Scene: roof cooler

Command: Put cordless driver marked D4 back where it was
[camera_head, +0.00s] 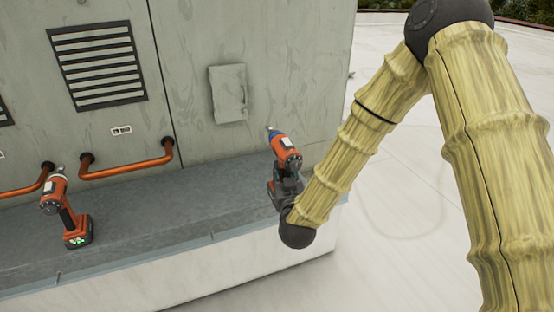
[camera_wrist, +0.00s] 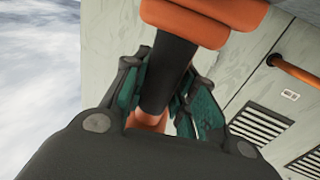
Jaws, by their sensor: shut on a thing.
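My gripper (camera_head: 288,187) is shut on the black handle of an orange and black cordless driver (camera_head: 287,152), at the right end of the grey ledge. This driver has a blue part at its nose and looks upright. I cannot tell whether its base touches the ledge. In the wrist view the green finger pads of my gripper (camera_wrist: 168,90) lie on both sides of the handle (camera_wrist: 170,68). A second orange driver (camera_head: 78,232) stands on the ledge at the left. I can read no D4 mark on either driver.
The grey ledge (camera_head: 150,225) runs along the cooler's wall (camera_head: 200,50). Orange pipes (camera_head: 125,171) bend out of the wall above it, near the left driver. A small grey box (camera_head: 228,93) is on the wall. The ledge between the two drivers is clear.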

